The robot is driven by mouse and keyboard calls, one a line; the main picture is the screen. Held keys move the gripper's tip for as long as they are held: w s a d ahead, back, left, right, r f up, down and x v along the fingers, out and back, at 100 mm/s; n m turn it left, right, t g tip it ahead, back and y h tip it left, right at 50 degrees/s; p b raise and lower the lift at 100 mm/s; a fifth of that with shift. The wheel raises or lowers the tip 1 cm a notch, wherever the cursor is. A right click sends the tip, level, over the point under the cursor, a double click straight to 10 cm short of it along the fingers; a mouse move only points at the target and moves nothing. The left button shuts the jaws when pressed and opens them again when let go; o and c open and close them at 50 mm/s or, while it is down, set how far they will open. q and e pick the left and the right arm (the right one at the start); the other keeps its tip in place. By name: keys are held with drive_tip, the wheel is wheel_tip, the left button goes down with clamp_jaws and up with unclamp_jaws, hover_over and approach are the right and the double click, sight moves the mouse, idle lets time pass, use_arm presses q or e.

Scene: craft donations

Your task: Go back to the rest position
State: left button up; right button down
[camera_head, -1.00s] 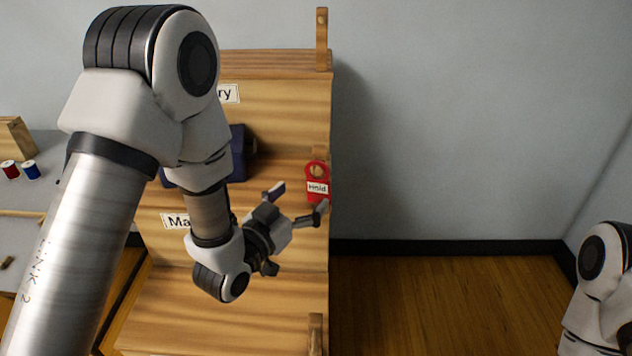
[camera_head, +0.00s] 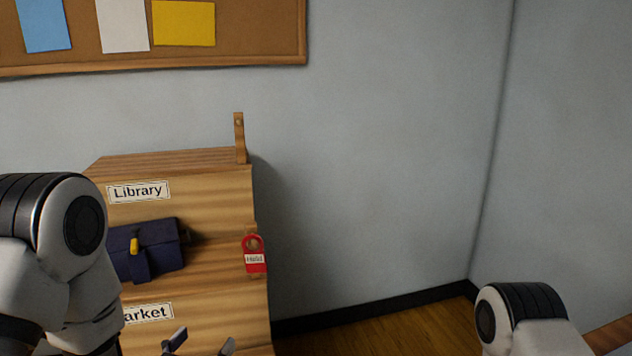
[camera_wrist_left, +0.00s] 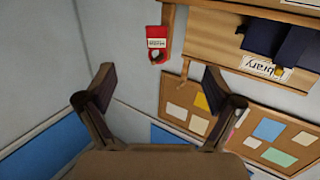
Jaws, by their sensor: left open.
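My left gripper (camera_head: 199,343) shows at the bottom of the head view, with only its fingertips in sight in front of the wooden shelf unit (camera_head: 215,290). In the left wrist view its two fingers (camera_wrist_left: 160,80) are spread wide with nothing between them. My right arm shows only as a rounded joint at the lower right of the head view, and its gripper is out of the picture. A red "Hold" tag (camera_head: 254,255) hangs on a peg at the shelf's right edge, apart from the left gripper. It also shows in the left wrist view (camera_wrist_left: 157,42).
A dark blue bag (camera_head: 148,250) with a yellow tag sits on the tier under the "Library" label (camera_head: 139,191). A "Market" label (camera_head: 148,313) is partly hidden. A cork board (camera_head: 270,40) hangs on the wall. The floor right of the shelf is clear.

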use_arm(q)
drive_tip(key=s+a+f+n+g+y, duration=0.1)
drive_tip(key=s+f+g, duration=0.2)
drive_tip(key=s+f, duration=0.45)
drive_tip(key=s+a+f+g+y, duration=0.1)
drive_tip(key=s+f+g, duration=0.3)
drive_tip(key=f, duration=0.7)
drive_tip(key=s+a+f+n+g+y, duration=0.1)
drive_tip(key=s+f+g, duration=0.3)
drive_tip(key=f, duration=0.5)
drive_tip(key=s+a+f+n+g+y, duration=0.1)
drive_tip(key=s+f+g, duration=0.1)
drive_tip(key=s, duration=0.4)
drive_tip(key=s+a+f+g, duration=0.1)
drive_tip(key=s+f+g, duration=0.15)
drive_tip(key=s, duration=0.35)
wheel_tip(320, 180, up, 14)
drive_tip(key=s+p, duration=0.1)
drive_tip(key=p, duration=1.2)
drive_tip(key=shift+g, duration=0.45)
use_arm(e)
wheel_tip(320, 180, up, 13)
drive_tip(key=shift+w, duration=0.15)
use_arm(q)
drive_tip(key=shift+s+r, duration=0.1)
drive_tip(key=shift+r, duration=0.05)
